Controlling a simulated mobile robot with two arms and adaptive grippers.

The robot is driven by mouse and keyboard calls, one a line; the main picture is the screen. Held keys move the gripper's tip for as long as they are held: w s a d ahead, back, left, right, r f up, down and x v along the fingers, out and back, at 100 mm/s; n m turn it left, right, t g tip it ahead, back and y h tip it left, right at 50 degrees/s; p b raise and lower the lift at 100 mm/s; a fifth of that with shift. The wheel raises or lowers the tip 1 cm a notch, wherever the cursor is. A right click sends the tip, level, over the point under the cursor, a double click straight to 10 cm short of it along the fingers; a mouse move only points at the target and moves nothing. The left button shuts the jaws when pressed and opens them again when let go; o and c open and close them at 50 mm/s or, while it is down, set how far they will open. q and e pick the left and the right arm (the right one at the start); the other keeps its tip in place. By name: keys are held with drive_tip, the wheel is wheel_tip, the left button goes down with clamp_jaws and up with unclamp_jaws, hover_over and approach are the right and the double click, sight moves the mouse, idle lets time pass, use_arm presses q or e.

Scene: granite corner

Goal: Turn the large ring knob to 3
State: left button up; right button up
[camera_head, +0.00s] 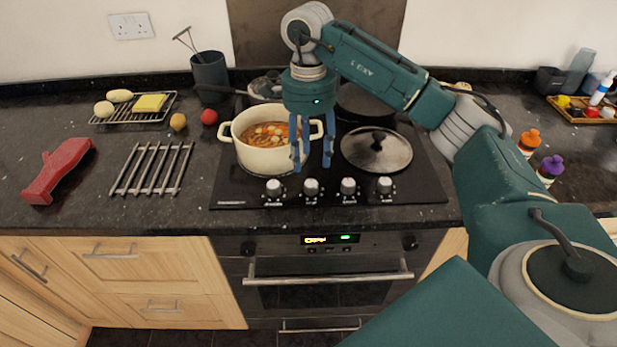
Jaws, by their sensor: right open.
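A row of several silver knobs stands along the front edge of the black hob (430,190): a far left knob (273,187), a second knob (311,187), a third knob (348,187) and a far right knob (385,187). Their markings are too small to read, so I cannot tell which one is for the large ring or where it points. My right gripper (312,164) points down with its blue fingers apart and empty. In the picture its fingertips are just above the second knob, in front of the pot's right side. My left gripper is not in view.
A cream pot of stew (263,155) stands on the hob's left. A red oven glove (58,172) and metal trivet (152,168) lie left. The oven handle (328,279) is below.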

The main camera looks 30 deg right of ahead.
sight(310, 183)
wheel_tip(310, 183, down, 8)
drive_tip(key=shift+s+a+f+p, duration=0.1)
drive_tip(key=shift+s+p, duration=0.05)
drive_tip(key=shift+p, duration=0.65)
drive_tip(key=shift+c, duration=0.3)
drive_tip(key=c, duration=1.1)
